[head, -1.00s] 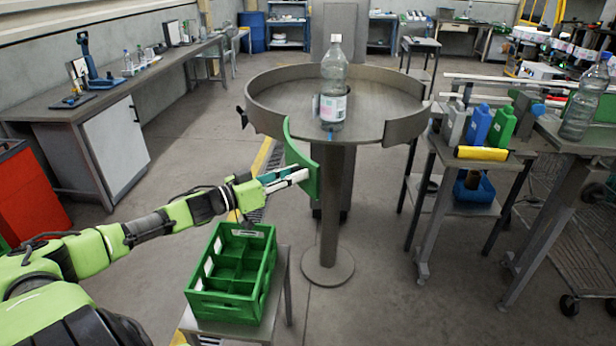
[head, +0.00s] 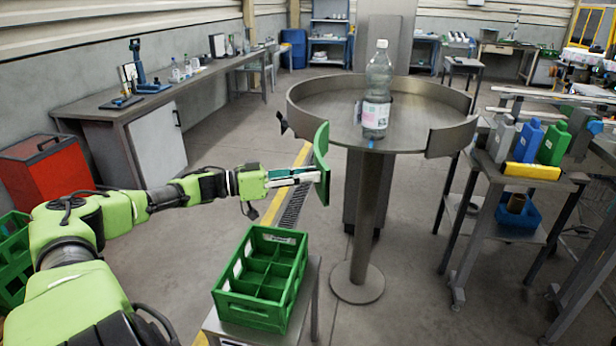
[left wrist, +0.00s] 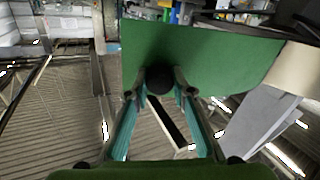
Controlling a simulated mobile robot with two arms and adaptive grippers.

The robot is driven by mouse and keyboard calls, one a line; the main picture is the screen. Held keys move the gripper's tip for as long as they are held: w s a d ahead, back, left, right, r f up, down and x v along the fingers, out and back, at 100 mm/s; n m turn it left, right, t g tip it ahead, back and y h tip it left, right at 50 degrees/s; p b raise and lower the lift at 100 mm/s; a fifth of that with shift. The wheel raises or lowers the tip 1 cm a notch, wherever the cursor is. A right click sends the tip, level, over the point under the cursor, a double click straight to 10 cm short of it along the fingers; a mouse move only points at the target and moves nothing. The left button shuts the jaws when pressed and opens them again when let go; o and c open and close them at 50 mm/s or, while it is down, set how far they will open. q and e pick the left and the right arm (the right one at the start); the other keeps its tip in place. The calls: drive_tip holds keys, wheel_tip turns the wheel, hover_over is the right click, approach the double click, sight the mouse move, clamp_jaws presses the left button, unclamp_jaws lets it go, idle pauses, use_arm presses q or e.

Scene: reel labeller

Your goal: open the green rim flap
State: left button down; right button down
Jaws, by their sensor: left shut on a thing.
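The green rim flap (head: 321,158) stands upright at the front left of the round table (head: 345,101). It is swung outward, away from the grey rim, and the front of the rim has a gap. My left gripper (head: 318,175) is at the flap's left face. In the left wrist view, the flap (left wrist: 205,48) fills the upper middle. The left gripper (left wrist: 160,88) is shut on its round black knob (left wrist: 158,78), one finger on each side. My right gripper is not in view.
A labelled bottle (head: 377,92) stands upright on the round table. A green crate (head: 262,277) sits on a low stand below my left arm. A side table with several coloured containers and a yellow roll (head: 532,171) is at the right. Floor left of the flap is clear.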

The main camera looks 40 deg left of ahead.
use_arm(q)
drive_tip(key=shift+f, duration=0.1)
drive_tip(key=c, duration=1.7)
unclamp_jaws()
drive_tip(key=shift+v, duration=6)
drive_tip(key=shift+d, duration=0.1)
